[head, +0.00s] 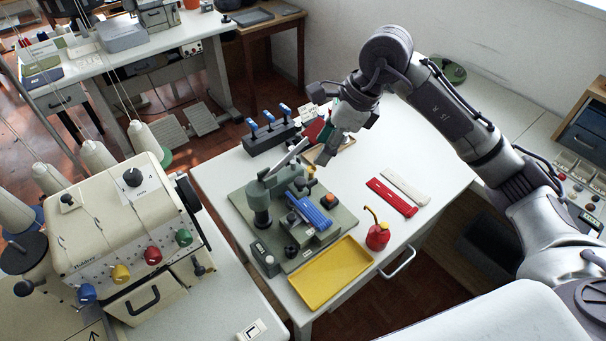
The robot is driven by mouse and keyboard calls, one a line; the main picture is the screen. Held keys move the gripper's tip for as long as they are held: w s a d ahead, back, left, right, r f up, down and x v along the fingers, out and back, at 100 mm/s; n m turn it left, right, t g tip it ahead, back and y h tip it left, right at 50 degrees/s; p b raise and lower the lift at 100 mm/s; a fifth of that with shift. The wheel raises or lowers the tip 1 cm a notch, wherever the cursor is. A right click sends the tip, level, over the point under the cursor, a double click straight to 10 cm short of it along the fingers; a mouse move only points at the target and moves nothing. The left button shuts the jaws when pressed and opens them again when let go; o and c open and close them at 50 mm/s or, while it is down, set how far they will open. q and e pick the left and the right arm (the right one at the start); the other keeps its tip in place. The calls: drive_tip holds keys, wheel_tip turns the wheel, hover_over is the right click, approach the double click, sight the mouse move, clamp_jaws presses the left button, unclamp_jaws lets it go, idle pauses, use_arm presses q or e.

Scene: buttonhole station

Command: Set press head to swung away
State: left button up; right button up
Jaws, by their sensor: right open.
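A green bench press (260,202) stands on a green base plate (337,231) on the white table. A pale metal lever (287,157) slants up and to the right from the top of its post. The press head is small here, and I cannot tell clearly whether it is over the base or swung away. A blue ribbed block (316,213) and an orange knob sit on the press base. My right gripper (331,150) is open, above the table behind the press, to the right of the lever tip and apart from it as far as I can see. My left gripper is not in view.
A black rack with blue-topped tools (269,138) stands behind the press. In front are a yellow tray (323,276) and a red oiler (378,237); red and white strips (391,198) lie to the right. A cream sewing machine (118,225) stands left. The table's right part is clear.

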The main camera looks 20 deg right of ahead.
sight(301, 181)
drive_tip(key=p+x, duration=0.2)
drive_tip(key=x, duration=0.9)
drive_tip(key=shift+a, duration=0.15)
clamp_jaws()
